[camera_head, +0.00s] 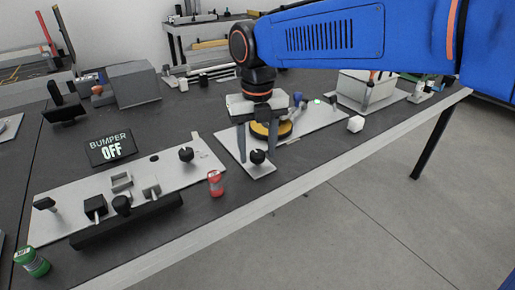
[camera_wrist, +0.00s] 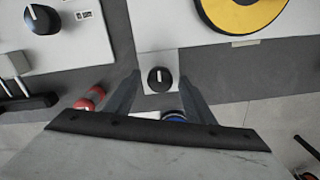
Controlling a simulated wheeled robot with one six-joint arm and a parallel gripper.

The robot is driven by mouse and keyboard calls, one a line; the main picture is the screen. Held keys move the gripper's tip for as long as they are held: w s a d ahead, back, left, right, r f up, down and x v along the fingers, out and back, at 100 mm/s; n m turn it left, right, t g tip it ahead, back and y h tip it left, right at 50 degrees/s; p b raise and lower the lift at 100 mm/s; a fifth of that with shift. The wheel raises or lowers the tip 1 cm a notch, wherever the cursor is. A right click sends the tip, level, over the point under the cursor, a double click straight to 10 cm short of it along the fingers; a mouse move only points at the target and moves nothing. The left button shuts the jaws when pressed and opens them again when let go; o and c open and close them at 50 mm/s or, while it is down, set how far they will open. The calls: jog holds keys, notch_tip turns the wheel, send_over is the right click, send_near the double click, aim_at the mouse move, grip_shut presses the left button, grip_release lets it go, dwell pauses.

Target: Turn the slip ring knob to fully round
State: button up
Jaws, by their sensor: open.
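The knob (camera_head: 257,156) is small, round and black, on the near end of a pale plate (camera_head: 228,146) that also carries a yellow disc. In the wrist view the knob (camera_wrist: 159,79) shows a white line pointing roughly up the picture. My gripper (camera_head: 257,160) points down over this plate, with one finger on each side of the knob. In the wrist view my gripper (camera_wrist: 159,74) is open, and gaps show between the knob and both fingers. Whether the fingertips are level with the knob is hard to tell.
The yellow disc (camera_head: 265,129) is just behind the fingers. A red can (camera_head: 215,183) stands to the left. A panel (camera_head: 75,196) with black knobs and levers lies farther left, near a "BUMPER OFF" sign (camera_head: 112,148).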

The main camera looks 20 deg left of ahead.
jog(key=c, duration=1.1)
jog(key=shift+o, duration=0.2)
